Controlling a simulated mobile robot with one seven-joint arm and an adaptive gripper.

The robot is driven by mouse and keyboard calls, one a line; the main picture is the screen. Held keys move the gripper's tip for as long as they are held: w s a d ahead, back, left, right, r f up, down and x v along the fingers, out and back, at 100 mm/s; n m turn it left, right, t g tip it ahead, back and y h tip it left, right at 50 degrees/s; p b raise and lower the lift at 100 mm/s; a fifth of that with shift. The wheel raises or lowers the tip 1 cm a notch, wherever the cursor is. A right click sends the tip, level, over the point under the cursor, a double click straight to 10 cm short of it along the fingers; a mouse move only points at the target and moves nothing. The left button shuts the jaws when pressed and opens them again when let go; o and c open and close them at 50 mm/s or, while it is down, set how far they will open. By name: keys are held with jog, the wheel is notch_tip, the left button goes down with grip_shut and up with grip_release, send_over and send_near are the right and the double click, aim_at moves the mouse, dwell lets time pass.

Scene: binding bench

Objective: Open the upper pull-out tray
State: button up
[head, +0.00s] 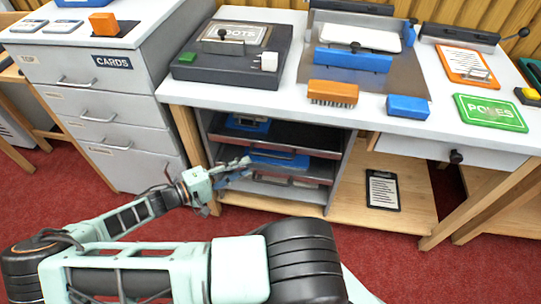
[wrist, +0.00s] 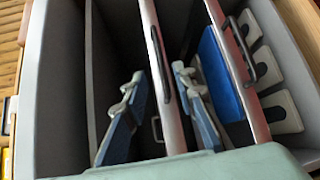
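The upper pull-out tray (head: 300,138) sits in the grey open cabinet under the bench and looks pushed in. In the wrist view, which is turned on its side, its narrow front (wrist: 172,115) runs down the middle and carries a dark bar handle (wrist: 160,65). A second tray front (wrist: 238,60), with its own handle, is to the right; it seems to be the lower tray. My gripper (wrist: 163,105) is open, with one finger on each side of the middle front. I cannot tell whether the fingers touch it. In the head view my gripper (head: 238,172) is before the cabinet's left part.
A blue item (wrist: 218,75) lies between the two fronts, and pale items (wrist: 285,105) lie beyond the right one. A grey drawer cabinet (head: 120,130) stands left of the bench. A dark clipboard (head: 382,190) lies on the wooden lower shelf (head: 415,205). Red floor is free in front.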

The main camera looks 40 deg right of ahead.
aim_at(271, 156)
jog(key=d, duration=0.3)
jog(key=d+f+b, duration=0.1)
jog(key=d, duration=0.3)
jog(key=s+d, duration=0.1)
jog(key=d, duration=0.2)
jog(key=shift+d+f, duration=0.25)
jog(key=shift+d, duration=0.05)
jog(key=shift+c, duration=0.4)
grip_shut()
